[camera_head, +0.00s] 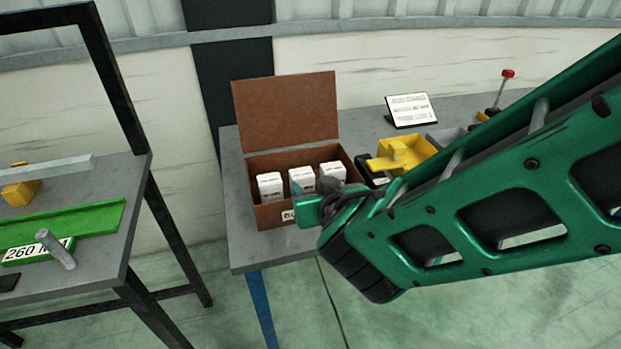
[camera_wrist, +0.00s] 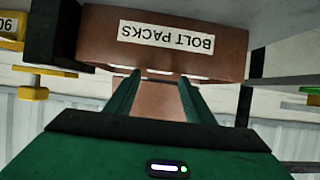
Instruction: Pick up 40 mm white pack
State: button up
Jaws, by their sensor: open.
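Three white packs stand upright in a row in an open brown box: a left one (camera_head: 269,186), a middle one (camera_head: 302,180) and a right one (camera_head: 333,172). Their print is too small to read, so I cannot tell which is 40 mm. The box (camera_head: 262,215) has its lid raised at the back. In the wrist view its front (camera_wrist: 225,62) bears an upside-down "BOLT PACKS" label. My green gripper (camera_head: 312,207) is at the box's front right and covers part of its front. In the wrist view my gripper (camera_wrist: 159,84) is open, with nothing seen between its fingers.
Yellow bins (camera_head: 402,155) and a dark item sit right of the box, near my arm. A sign (camera_head: 411,110) stands behind them. A red-knobbed lever (camera_head: 507,74) is at the back right. A separate table (camera_head: 95,185) on the left holds a green tray (camera_head: 85,222).

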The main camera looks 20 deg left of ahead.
aim_at(304, 178)
jog(key=x, duration=1)
jog(key=shift+r, duration=0.15)
jog(key=c, duration=0.9)
